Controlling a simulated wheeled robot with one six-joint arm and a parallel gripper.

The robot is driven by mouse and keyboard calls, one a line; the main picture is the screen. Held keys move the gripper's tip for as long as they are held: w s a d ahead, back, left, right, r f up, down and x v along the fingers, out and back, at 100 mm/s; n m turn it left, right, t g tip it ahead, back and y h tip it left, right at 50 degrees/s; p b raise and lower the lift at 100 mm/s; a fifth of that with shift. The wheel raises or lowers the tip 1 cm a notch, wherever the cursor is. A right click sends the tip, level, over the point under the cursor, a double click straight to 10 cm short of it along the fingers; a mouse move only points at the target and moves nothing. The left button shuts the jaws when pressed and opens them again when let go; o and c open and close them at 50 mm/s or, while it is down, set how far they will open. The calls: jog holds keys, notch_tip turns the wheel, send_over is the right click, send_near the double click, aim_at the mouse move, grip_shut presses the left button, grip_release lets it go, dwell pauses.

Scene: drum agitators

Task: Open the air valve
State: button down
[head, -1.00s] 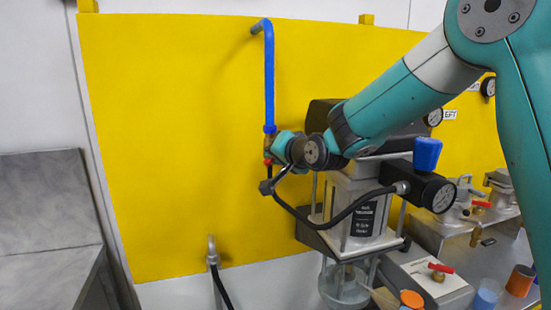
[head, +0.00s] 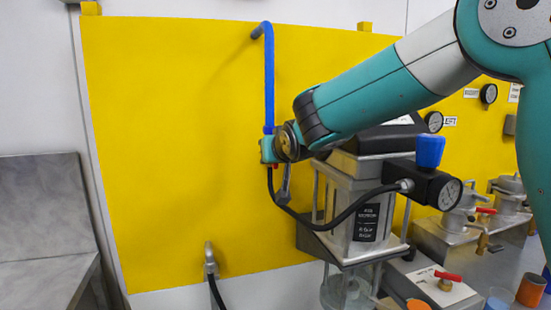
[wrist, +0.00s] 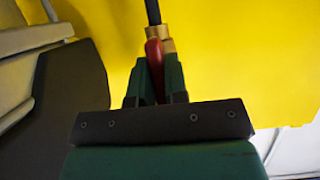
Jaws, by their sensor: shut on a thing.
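The air valve is a small brass fitting (wrist: 159,36) with a red handle (wrist: 155,58), both seen in the wrist view. A black hose (wrist: 152,12) runs from the brass. My gripper (wrist: 157,75) has its two green fingers closed on either side of the red handle. In the head view my gripper (head: 268,150) sits just below the blue pipe (head: 269,80) and hides most of the valve. Only a speck of red shows under it there. How far the handle is turned is hard to tell.
A yellow panel (head: 170,140) stands behind the valve. To the right are the agitator motor (head: 360,205), a black regulator with a gauge (head: 448,193) and a blue knob (head: 430,152). A black hose (head: 335,218) curves between valve and regulator. The left of the panel is clear.

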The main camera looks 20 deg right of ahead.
dwell(0.6)
jog(key=c, duration=1.1)
grip_release()
jog(key=shift+w, duration=0.1)
jog(key=shift+c, duration=0.2)
jog(key=b+v, duration=0.4)
jog(key=v, duration=1.3)
jog(key=shift+r+b, duration=0.15)
jog(key=shift+b, duration=0.25)
